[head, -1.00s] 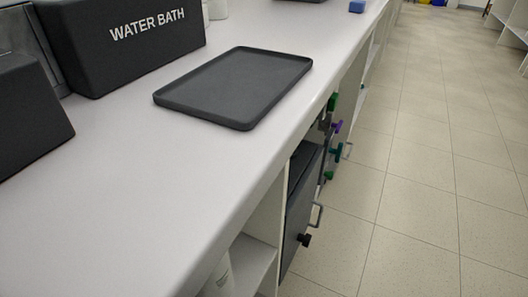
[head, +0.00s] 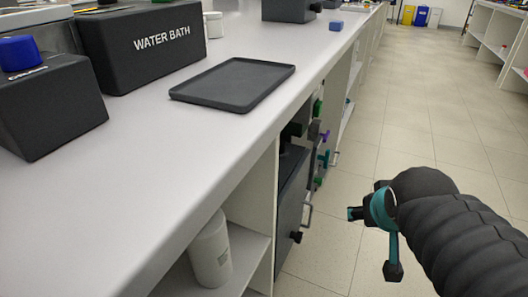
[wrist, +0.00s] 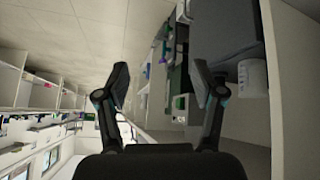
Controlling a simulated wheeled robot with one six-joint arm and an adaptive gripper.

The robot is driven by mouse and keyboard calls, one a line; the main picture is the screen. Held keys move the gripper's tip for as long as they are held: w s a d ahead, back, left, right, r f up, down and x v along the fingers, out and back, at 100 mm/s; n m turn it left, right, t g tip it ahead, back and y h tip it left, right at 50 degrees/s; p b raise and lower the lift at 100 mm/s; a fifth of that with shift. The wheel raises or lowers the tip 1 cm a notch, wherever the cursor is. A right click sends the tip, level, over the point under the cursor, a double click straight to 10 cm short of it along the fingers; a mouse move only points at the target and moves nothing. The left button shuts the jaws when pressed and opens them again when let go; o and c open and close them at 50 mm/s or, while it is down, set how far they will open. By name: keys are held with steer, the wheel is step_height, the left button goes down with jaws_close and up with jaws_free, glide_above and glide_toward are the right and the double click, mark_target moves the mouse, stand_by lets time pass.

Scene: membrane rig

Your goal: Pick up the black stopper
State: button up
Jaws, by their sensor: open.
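No stopper can be clearly made out. A small black knob-like piece (head: 296,237) sticks out from the front of a dark unit (head: 291,200) under the bench, below a grey handle; I cannot tell if it is the stopper. Another dark piece (head: 291,131) shows at the top of that unit, partly hidden by the bench edge. My gripper (head: 372,240) is over the aisle floor, to the right of the dark unit and apart from it. In the wrist view my gripper (wrist: 158,82) has its two fingers spread with nothing between them.
The white bench (head: 140,150) carries an empty dark tray (head: 235,85), a water bath box (head: 150,45) and a dark device with a blue top (head: 50,100). A white bottle (head: 210,250) stands on the shelf below. Green, purple and teal fittings (head: 322,140) line the rig. The aisle floor (head: 420,120) is clear.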

steer(key=w+d+t, duration=0.2)
steer(key=w, duration=0.7)
steer(key=n+t+y, duration=0.3)
steer(key=n+y, duration=0.4)
steer(key=y, duration=0.3)
glide_toward(283, 148)
steer(key=x, duration=0.5)
steer(key=shift+w+f+b, duration=0.1)
steer(key=shift+f+b, duration=0.1)
steer(key=shift+b, duration=0.1)
steer(key=shift+x, duration=2.8)
steer(key=shift+r, duration=0.15)
steer(key=c, duration=1.2)
